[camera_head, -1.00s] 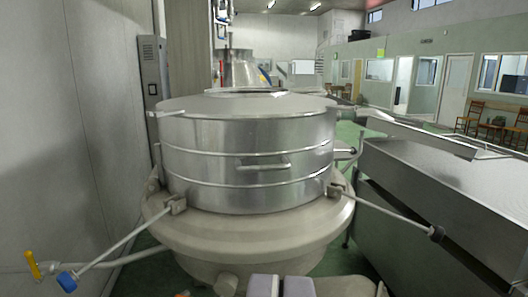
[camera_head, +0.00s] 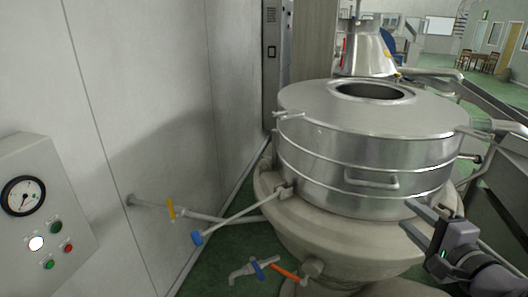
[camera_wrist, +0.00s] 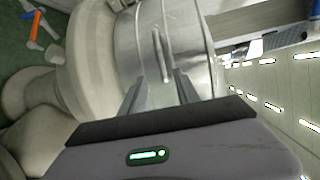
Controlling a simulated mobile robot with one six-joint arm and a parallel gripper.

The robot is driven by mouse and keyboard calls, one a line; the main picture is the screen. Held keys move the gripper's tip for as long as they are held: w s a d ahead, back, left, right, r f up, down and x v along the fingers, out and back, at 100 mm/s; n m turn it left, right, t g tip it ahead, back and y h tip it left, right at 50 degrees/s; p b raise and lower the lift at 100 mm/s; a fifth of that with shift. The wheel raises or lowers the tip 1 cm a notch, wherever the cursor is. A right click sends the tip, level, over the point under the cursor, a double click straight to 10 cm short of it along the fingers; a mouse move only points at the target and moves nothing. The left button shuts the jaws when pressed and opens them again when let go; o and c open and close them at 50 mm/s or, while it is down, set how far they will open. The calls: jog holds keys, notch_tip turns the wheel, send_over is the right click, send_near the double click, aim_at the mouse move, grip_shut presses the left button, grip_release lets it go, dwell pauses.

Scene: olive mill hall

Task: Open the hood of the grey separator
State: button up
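The grey separator (camera_head: 335,220) stands right of the middle in the head view, with a round steel hood (camera_head: 320,160) on a pale, wide base. The hood's flat top has a round opening. A bar handle (camera_head: 372,181) sticks out from the hood's front wall; in the wrist view this handle (camera_wrist: 158,45) appears upright, just ahead of my fingers. My gripper (camera_head: 408,214) is at the right, in front of the hood and a little right of and below the handle. In the wrist view my gripper (camera_wrist: 158,78) is open and empty, its fingers apart; contact with the handle is not visible.
A control box with a gauge (camera_head: 40,205) is on the left wall. A clamp lever with a blue knob (camera_head: 197,238) sticks out left of the base. A yellow-handled valve (camera_head: 171,209) and an orange-handled tap (camera_head: 285,272) are low down.

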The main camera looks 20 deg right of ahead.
aim_at(374, 187)
jog(key=x, duration=1.6)
jog(key=shift+w+a, duration=0.15)
jog(key=shift+w, duration=0.1)
grip_shut()
dwell(0.4)
